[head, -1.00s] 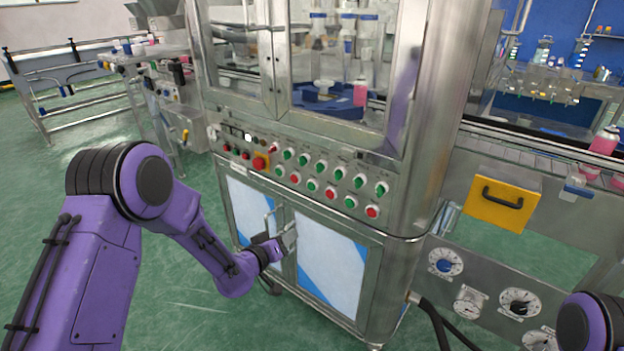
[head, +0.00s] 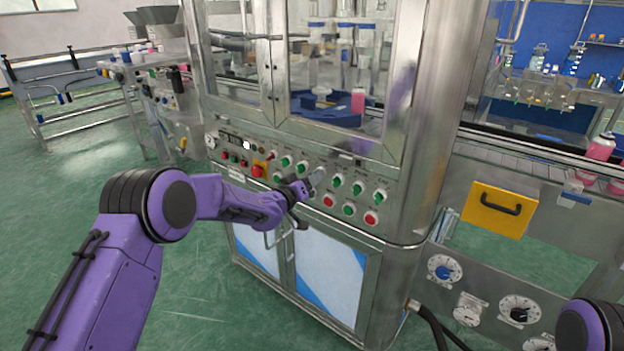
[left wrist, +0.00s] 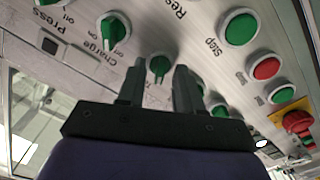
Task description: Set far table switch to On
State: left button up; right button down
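In the left wrist view a green rotary switch (left wrist: 158,67) shows between my fingertips; its label is mostly hidden behind the gripper, so I cannot tell whether it is the table switch or its setting. My left gripper (head: 318,178) is in front of the control panel (head: 228,172) on the steel machine. In the wrist view the left gripper (left wrist: 157,72) has its fingers apart with nothing held; contact with the switch cannot be told. Another green rotary switch (left wrist: 113,31) is labelled Charge, with on and off marks. My right gripper is out of view.
Near the switch are a green button (left wrist: 240,26), a red button (left wrist: 266,68) and a red emergency stop (left wrist: 298,122) on yellow. Cabinet doors (head: 325,262) with handles are below. A yellow drawer front (head: 500,209) is at the right. Green floor is open at left.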

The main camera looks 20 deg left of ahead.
pick_arm(q)
grip_shut()
jog(key=m+b, duration=0.6)
jog(key=m, duration=0.5)
jog(key=shift+m, duration=0.4)
dwell(0.5)
grip_release()
